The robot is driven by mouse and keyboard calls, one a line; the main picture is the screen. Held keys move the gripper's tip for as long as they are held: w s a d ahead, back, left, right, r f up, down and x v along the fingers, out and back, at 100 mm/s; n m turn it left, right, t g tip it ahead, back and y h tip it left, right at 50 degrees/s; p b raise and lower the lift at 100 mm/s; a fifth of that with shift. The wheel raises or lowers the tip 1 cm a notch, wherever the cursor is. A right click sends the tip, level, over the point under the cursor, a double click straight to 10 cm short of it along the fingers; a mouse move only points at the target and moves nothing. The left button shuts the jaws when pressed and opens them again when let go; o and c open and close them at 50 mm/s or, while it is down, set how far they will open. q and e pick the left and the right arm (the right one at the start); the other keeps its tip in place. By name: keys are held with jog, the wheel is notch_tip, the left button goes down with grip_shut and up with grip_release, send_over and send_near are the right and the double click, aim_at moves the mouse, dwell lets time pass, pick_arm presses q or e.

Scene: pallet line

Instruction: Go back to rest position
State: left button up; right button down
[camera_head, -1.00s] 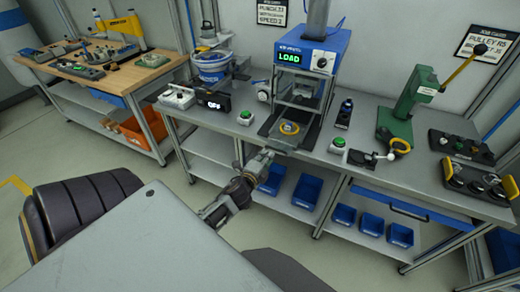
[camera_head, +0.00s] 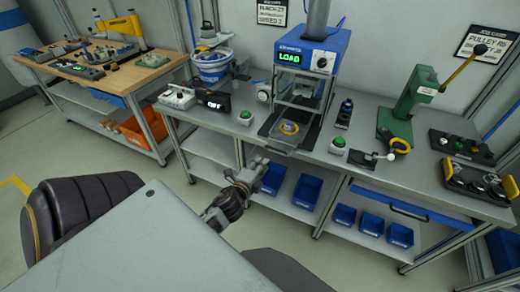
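My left gripper (camera_head: 258,165) is in front of the workbench's (camera_head: 230,123) front edge, lower than the bench top and apart from it. Its fingers are small and dark in this view, so I cannot tell whether they are open or shut. Nothing shows clearly in it. The blue press (camera_head: 308,56) behind it shows "LOAD" in green. My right gripper is out of view.
A green lever press (camera_head: 395,122), several control boxes and green push buttons stand on the bench. Blue bins (camera_head: 305,191) sit on the shelf below. A wooden-topped table (camera_head: 105,75) stands at the left. The floor between is clear.

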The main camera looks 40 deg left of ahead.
pick_arm(q)
jog(key=shift+n, duration=0.4)
jog(key=s+f+n+g+h, duration=0.1)
jog(key=s+f+n+g, duration=0.3)
jog(key=f, duration=0.7)
jog(key=s+f+n+g, duration=0.15)
jog(key=s+f, duration=0.45)
jog(key=f, duration=0.6)
jog(key=s+f+n+g+h, duration=0.15)
jog(key=s+f+n, duration=0.35)
jog(key=f, duration=0.6)
jog(key=s+d+f+n+g, duration=0.1)
jog(key=s+d+f+g, duration=0.15)
jog(key=s+f, duration=0.75)
jog(key=s+d+f+g+h, duration=0.1)
jog(key=s+d+f+g, duration=0.3)
jog(key=s, duration=0.9)
jog(key=s+d+f+n+g, duration=0.1)
jog(key=s+f+g, duration=0.1)
jog(key=s+f, duration=0.85)
jog(key=w+d+t, duration=0.1)
jog(key=w+d, duration=0.1)
jog(key=w, duration=0.7)
jog(key=shift+d+r, duration=0.3)
jog(key=shift+r, duration=0.15)
jog(key=shift+w, duration=0.15)
